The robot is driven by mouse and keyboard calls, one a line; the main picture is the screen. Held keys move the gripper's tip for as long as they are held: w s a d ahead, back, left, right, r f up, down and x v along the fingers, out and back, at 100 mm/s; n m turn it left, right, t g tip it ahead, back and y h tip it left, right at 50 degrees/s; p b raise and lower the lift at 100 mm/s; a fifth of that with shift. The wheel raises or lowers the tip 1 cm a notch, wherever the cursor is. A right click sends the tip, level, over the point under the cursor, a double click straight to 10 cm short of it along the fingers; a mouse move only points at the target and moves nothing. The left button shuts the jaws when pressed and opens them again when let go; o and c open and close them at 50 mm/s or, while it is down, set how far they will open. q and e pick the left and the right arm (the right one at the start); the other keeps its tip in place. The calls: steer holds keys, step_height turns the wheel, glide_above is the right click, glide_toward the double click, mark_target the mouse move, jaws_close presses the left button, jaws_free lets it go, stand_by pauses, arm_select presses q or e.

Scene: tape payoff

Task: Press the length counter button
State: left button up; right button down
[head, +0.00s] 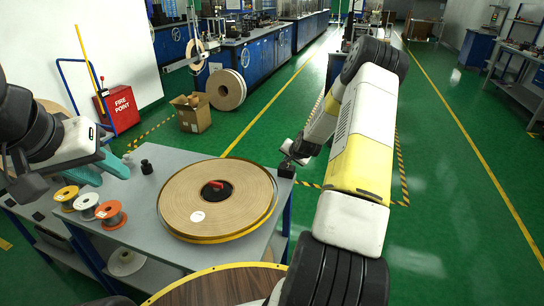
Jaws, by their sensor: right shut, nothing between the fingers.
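A small dark box (287,170), which looks like the length counter, sits at the right edge of the grey table (215,146). I cannot make out its button. My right gripper (289,158) is shut and empty, just above and behind this box. I cannot tell if it touches it. A large flat roll of tan tape (240,205) lies on a round plate left of the box, with a black hub and red handle at its centre. My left gripper (30,186) is at the far left, over the table's left end, away from the box. Its jaws are unclear.
Three small spools, yellow (66,194), white (87,203) and orange (110,212), stand at the table's left. Small black weights (146,167) and a teal object (114,166) are near the back. A round wooden top (205,288) is in front. A cardboard box (192,114) is on the floor.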

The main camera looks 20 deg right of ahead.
steer(key=shift+f, duration=0.15)
stand_by(0.7)
steer(key=shift+f, duration=0.25)
steer(key=shift+f, duration=0.5)
stand_by(0.6)
steer(key=shift+r, duration=0.9)
steer(key=shift+r, duration=2.55)
